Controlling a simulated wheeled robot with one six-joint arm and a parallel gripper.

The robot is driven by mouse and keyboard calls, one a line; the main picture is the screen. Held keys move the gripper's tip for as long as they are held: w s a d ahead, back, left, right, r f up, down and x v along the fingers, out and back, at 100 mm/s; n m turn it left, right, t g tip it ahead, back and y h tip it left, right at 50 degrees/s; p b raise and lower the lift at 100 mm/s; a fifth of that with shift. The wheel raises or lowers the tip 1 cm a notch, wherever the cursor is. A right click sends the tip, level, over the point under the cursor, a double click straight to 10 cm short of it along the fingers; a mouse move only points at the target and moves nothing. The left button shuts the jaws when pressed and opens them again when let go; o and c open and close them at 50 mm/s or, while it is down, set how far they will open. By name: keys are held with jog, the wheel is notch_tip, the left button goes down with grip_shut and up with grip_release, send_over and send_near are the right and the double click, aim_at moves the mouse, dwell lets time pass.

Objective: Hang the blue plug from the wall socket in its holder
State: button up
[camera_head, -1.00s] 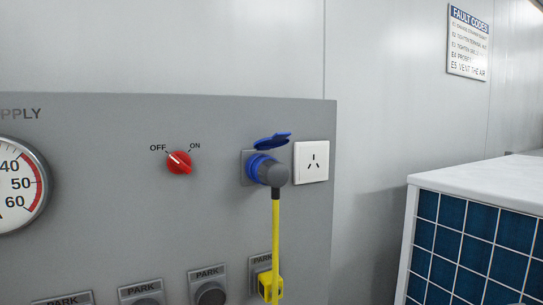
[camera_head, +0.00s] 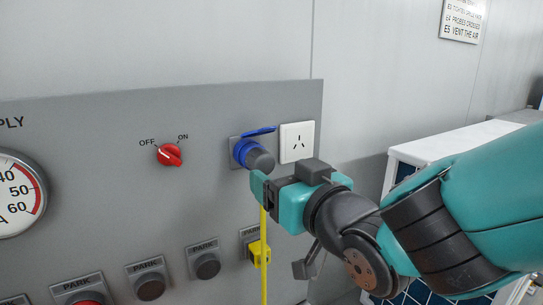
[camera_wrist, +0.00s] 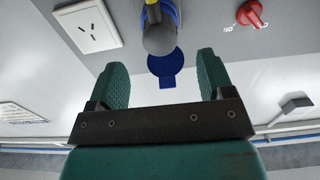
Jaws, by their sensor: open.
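The blue plug (camera_head: 259,157), with a grey body and yellow cable (camera_head: 263,235), sits in the wall socket (camera_head: 236,152) under a raised blue lid (camera_head: 260,131). My gripper (camera_head: 268,185) is just below and right of the plug in the head view. In the wrist view my gripper (camera_wrist: 162,77) has its two green fingers apart, with nothing between them. The plug's grey end (camera_wrist: 159,38) lies beyond the fingertips, roughly centred. Several PARK holders line the lower panel, among them a dark one (camera_head: 207,266) and another (camera_head: 150,286). Which belongs to the blue plug is not clear.
A white outlet (camera_head: 296,142) is close to the right of the socket. A red OFF/ON knob (camera_head: 170,154) is to the left. A yellow plug (camera_head: 259,252) sits at the rightmost PARK holder, close to the hanging cable. A white-topped unit (camera_head: 440,143) stands at right.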

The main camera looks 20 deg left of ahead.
aim_at(267, 167)
jog(key=shift+w+a+r+p, duration=0.1)
jog(key=shift+w+a+p, duration=0.25)
jog(key=shift+w+a, duration=0.05)
jog(key=x, duration=0.3)
jog(key=p+x, duration=0.1)
jog(key=x, duration=0.2)
jog(key=shift+w+a+f, duration=0.15)
jog(key=shift+w+f, duration=0.05)
jog(key=shift+w+a+r, duration=0.1)
jog(key=shift+w+a, duration=0.3)
jog(key=shift+a, duration=0.15)
jog(key=shift+b, duration=0.85)
jog(key=shift+c, duration=0.4)
jog(key=c, duration=1.2)
jog(key=shift+o, duration=0.2)
jog(key=shift+b+v, duration=2)
jog(key=shift+v, duration=1)
